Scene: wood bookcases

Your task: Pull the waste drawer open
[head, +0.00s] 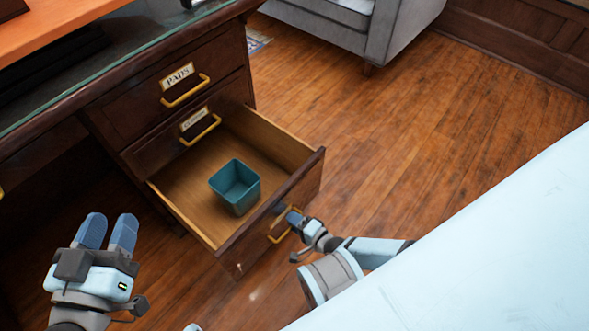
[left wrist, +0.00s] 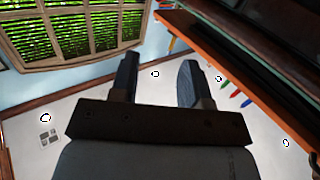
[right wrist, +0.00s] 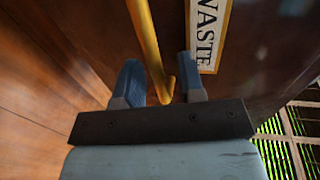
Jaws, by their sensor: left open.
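The waste drawer (head: 180,207), lowest in the dark wood desk, stands pulled well out. A teal square bin (head: 235,185) sits inside it. Its yellow handle (head: 279,238) is on the front panel; the handle (right wrist: 148,40) and the WASTE label (right wrist: 208,35) show in the right wrist view. My right gripper (head: 293,216) is at the handle, and its fingers (right wrist: 161,85) straddle the bar. Whether they clamp it is unclear. My left gripper (head: 108,228) is open and empty, left of the drawer; its parted fingers show in the left wrist view (left wrist: 157,80).
Two shut drawers with yellow handles are above, the top one labelled PADS (head: 177,77). The glass-edged desktop (head: 130,60) overhangs at upper left. A grey sofa (head: 350,20) stands at the back. The wood floor (head: 410,125) right of the drawer is clear.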

